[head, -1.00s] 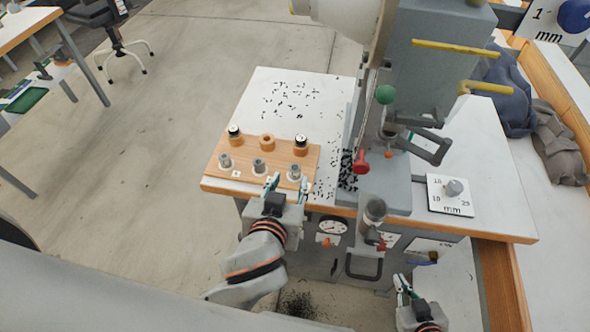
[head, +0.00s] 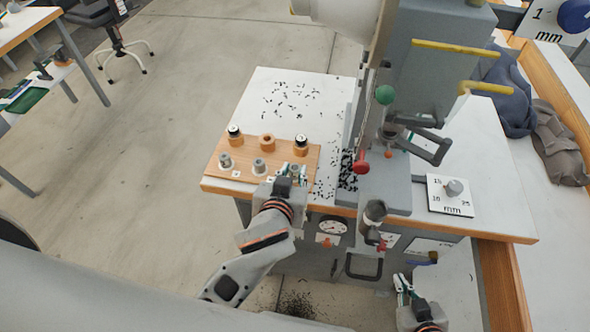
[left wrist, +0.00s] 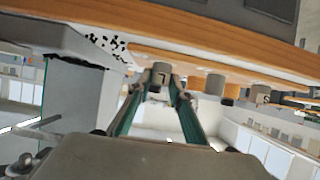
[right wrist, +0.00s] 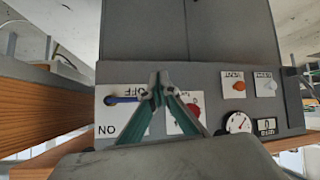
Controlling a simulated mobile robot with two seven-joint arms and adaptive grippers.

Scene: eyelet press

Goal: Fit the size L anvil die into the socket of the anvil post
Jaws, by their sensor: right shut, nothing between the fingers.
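The grey die marked L (left wrist: 161,71) stands at the front right of the wooden die board (head: 215,167); in the head view my left gripper mostly covers it. My left gripper (head: 291,172) is open, its fingertips on either side of this die in the left wrist view (left wrist: 160,86). I cannot tell whether they touch it. A grey cylinder with a dark round top (head: 375,211) at the press's front edge may be the anvil post; its socket is not clear. My right gripper (head: 403,283) is shut and empty, low before the press's control panel (right wrist: 215,95).
Two more grey dies (head: 225,161) (head: 259,166) stand in the front row. The press (head: 430,80), with a red knob (head: 361,166), rises to the right. Black bits lie on the tabletop (head: 325,95).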

